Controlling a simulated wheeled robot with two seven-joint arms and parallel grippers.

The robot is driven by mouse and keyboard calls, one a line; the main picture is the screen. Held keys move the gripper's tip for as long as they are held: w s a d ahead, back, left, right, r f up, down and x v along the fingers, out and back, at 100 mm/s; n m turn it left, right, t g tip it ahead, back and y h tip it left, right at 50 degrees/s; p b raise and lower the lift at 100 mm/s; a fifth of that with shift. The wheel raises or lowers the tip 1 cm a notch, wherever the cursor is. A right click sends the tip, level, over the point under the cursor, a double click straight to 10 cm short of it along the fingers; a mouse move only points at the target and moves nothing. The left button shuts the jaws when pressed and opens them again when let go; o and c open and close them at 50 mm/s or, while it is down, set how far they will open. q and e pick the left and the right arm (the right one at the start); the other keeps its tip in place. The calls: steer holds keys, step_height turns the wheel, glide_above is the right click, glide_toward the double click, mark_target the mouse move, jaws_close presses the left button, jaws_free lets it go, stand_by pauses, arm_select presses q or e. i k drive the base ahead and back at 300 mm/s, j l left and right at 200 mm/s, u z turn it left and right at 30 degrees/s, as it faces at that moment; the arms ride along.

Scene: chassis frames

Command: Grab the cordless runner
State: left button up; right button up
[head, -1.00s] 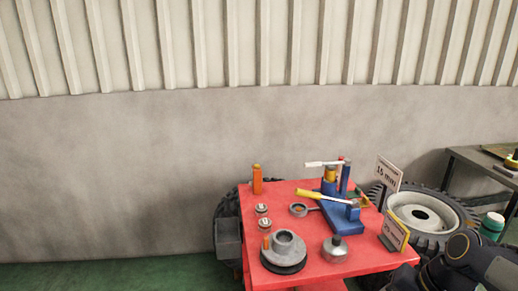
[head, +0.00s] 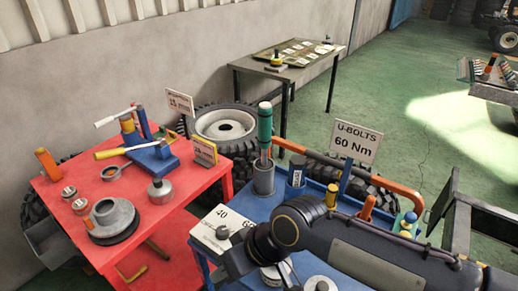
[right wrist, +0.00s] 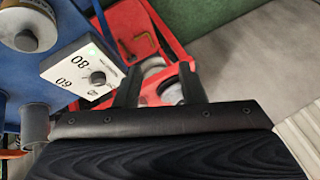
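A teal-handled tool (head: 265,125), which looks like the cordless runner, stands upright in a grey cup (head: 263,178) at the back left of the blue cart (head: 230,202). I cannot read a label on it. My right arm reaches in from the lower right of the head view, over the front of the blue cart. My right gripper (right wrist: 160,84) shows in the right wrist view with its two dark fingers apart and nothing held between them. In the head view its fingers are mostly hidden by the wrist. My left gripper is in neither current view.
A white dial box (head: 217,232) sits at the blue cart's left edge. A U-BOLTS 60 Nm sign (head: 355,142) and an orange handle bar (head: 350,172) rise at its back. A red cart (head: 55,192) with tools stands left. A dark table (head: 300,70) is behind.

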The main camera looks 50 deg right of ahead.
mark_target(264, 112)
steer(key=z, duration=1.7)
steer(key=i+j, duration=0.2)
steer(key=j, duration=0.2)
steer(key=i+j+u, duration=0.1)
steer(key=j, duration=0.3)
steer(key=i+j, duration=0.25)
steer(key=j+u, duration=0.05)
steer(key=j, duration=0.1)
